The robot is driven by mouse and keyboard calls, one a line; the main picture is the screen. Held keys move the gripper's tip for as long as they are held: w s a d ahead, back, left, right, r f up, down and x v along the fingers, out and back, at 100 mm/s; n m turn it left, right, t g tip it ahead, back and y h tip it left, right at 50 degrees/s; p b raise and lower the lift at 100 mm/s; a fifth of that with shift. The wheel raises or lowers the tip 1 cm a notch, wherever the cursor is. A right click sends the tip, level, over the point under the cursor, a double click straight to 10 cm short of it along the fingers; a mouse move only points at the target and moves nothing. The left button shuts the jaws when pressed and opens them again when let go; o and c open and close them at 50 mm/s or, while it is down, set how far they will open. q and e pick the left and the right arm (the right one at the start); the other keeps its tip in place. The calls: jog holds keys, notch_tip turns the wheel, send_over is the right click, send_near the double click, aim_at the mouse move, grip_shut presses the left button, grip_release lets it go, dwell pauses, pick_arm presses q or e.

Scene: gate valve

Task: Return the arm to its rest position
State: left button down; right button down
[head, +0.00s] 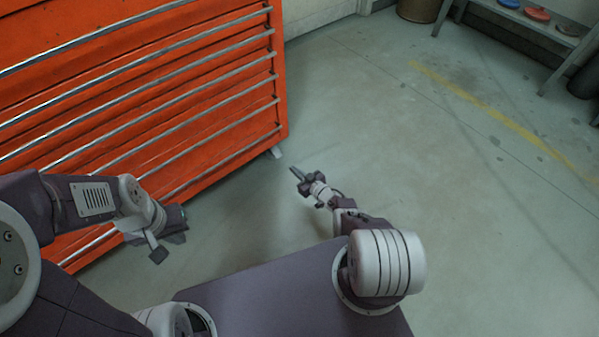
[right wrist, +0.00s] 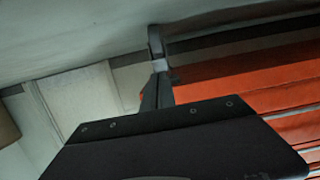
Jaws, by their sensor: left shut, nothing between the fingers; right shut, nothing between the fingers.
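My left arm comes in from the left, and its left gripper (head: 168,246) points down in front of the orange cabinet's lower drawers. It is shut and empty. My right arm reaches forward from my base, and its right gripper (head: 296,174) is over open floor, just right of the cabinet's near corner in the picture. It is shut with nothing in it. No gate valve shows in either view.
The orange drawer cabinet (head: 200,85) with long metal handles fills the upper left; it also shows in the right wrist view (right wrist: 240,85). A grey bench (head: 540,25) with several coloured discs stands at the upper right, and a brown bin (head: 418,10) at the top. Open floor (head: 450,170) lies to the right.

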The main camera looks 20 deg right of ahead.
jog(key=shift+s+d+f, duration=0.2)
jog(key=shift+s, duration=0.3)
jog(key=shift+s+d+f, duration=0.15)
jog(key=shift+s+d, duration=0.05)
jog(key=shift+s, duration=0.3)
